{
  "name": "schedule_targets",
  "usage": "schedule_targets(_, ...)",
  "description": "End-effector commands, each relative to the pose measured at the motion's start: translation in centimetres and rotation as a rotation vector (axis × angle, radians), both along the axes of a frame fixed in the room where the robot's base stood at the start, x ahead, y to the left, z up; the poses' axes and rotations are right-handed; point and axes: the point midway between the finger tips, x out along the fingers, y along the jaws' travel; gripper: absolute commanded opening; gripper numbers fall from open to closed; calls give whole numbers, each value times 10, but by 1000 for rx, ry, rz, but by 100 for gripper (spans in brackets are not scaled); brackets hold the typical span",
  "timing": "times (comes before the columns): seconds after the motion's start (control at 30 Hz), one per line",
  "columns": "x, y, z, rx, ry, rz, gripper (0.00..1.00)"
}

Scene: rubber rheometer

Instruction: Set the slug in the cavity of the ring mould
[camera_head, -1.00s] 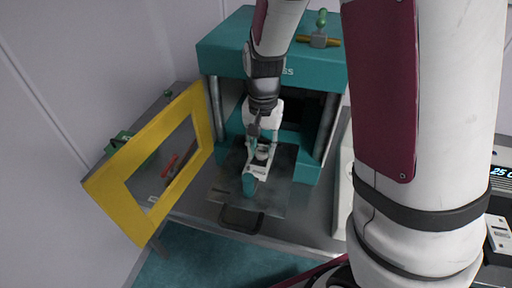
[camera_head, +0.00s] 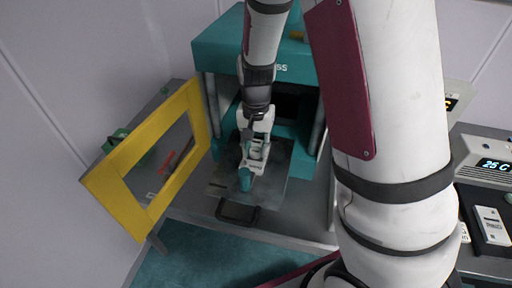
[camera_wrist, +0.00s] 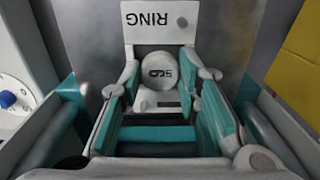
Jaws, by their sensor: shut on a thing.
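The ring mould (camera_wrist: 160,22) has a pale plate with an upside-down RING label in the wrist view. It also shows in the head view (camera_head: 256,168), on the dark metal plate (camera_head: 274,186) in front of the press. The slug (camera_wrist: 158,72) is a pale round piece with dark lettering on its face. My gripper (camera_wrist: 160,82) has its fingertips on both sides of the slug and is shut on it, over the mould. The cavity is hidden beneath the slug and fingers, so I cannot tell whether the slug is seated. It also shows in the head view (camera_head: 256,146).
The teal press (camera_head: 225,60) stands behind, with its columns on both sides of my gripper. A yellow framed door (camera_head: 120,193) is open at the left. The plate's dark handle (camera_head: 238,211) points forward. An instrument with a display (camera_head: 493,164) stands at the right.

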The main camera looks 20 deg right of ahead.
Motion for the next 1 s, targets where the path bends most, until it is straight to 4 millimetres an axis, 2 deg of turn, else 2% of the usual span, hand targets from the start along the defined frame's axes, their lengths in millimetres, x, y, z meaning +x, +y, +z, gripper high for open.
schedule_targets(0.03,-7,2,-14,-1,28,2,14)
schedule_targets(0.17,-6,3,-18,0,27,3,14)
schedule_targets(0.2,-6,3,-19,0,27,4,12)
schedule_targets(0.3,-6,4,-19,1,27,5,14)
schedule_targets(0.33,-6,4,-19,1,27,5,40)
schedule_targets(0.4,-6,4,-20,1,27,5,50)
schedule_targets(1.0,-6,1,-12,-2,21,1,50)
